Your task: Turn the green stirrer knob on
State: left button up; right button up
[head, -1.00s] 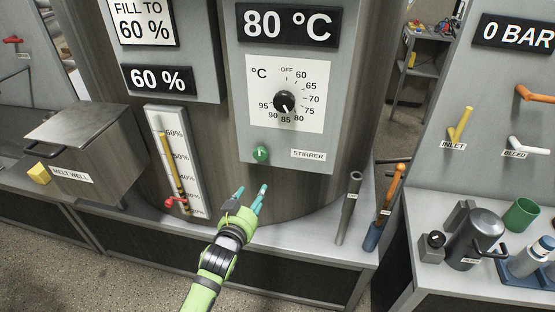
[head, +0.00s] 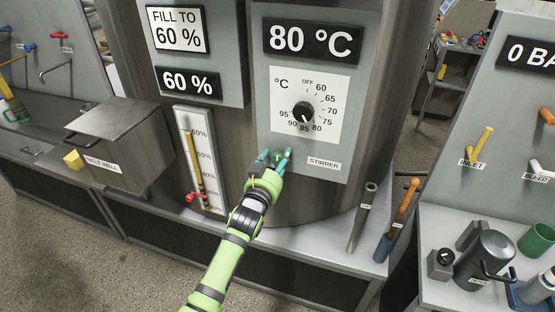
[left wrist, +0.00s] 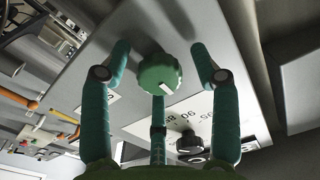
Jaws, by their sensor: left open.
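The green stirrer knob (left wrist: 158,74) is round with a white mark on its face, and sits on the grey panel. In the head view it is mostly hidden behind my left gripper (head: 275,155), beside the STIRRER label (head: 324,163). My left gripper is open, its teal fingers pointing at the panel. In the left wrist view one finger stands on each side of the knob and a third is below it, with gaps showing at the sides. My right gripper is not in view.
The black temperature dial (head: 303,111) is just above the knob, and shows in the left wrist view (left wrist: 189,142). A level gauge (head: 200,160) with a red valve is to the left. Grey and orange-handled tools (head: 402,207) stand to the right.

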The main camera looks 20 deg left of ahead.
pick_arm(q)
jog(key=c, duration=1.2)
jog(key=shift+o, duration=0.2)
jog(key=shift+m, duration=0.4)
jog(key=shift+r+m, duration=0.1)
jog(key=shift+m, duration=1)
jog(key=m, duration=0.2)
jog(key=shift+m, duration=0.3)
jog(key=m, duration=0.5)
jog(key=shift+m, duration=0.7)
